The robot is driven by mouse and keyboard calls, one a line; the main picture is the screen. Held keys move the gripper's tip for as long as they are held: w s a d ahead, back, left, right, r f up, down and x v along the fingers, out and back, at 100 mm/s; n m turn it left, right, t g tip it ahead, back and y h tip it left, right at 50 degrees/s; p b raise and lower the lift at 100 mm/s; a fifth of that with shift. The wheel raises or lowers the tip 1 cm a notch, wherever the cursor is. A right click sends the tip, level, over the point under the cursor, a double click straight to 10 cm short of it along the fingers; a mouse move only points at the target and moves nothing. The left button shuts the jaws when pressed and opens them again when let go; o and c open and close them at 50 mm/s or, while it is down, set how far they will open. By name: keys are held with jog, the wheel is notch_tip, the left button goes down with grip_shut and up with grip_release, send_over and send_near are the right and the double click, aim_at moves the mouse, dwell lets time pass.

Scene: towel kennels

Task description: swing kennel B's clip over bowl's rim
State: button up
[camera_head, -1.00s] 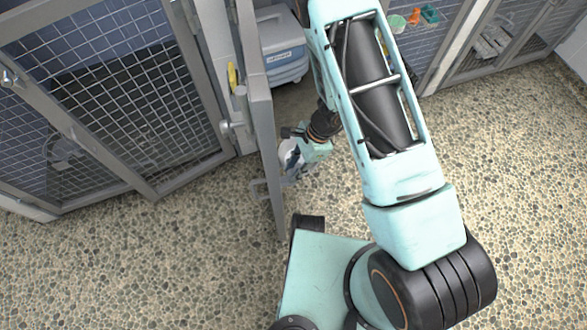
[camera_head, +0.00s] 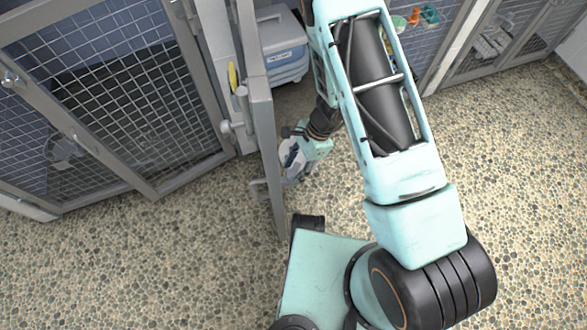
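My gripper (camera_head: 293,171) is low beside the inner side of an open grey kennel door (camera_head: 266,150), which stands almost edge-on to the camera. A pale, rounded bowl (camera_head: 287,150) shows at the door, partly covered by my gripper. The fingers are very small here and overlap the bowl and door, so I cannot tell whether they are open, shut or touching anything. I cannot make out the clip or its position against the bowl's rim. No kennel letter is readable.
A blue-grey lidded box (camera_head: 282,45) stands in the kennel opening behind the door. Closed mesh kennels (camera_head: 120,100) fill the left, one with another bowl (camera_head: 64,149). Small coloured items (camera_head: 428,16) show at upper right. The pebbled floor (camera_head: 500,190) is clear at right.

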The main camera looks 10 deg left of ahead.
jog(key=v, duration=1.1)
jog(key=shift+r, duration=0.35)
jog(key=shift+w+d, duration=0.1)
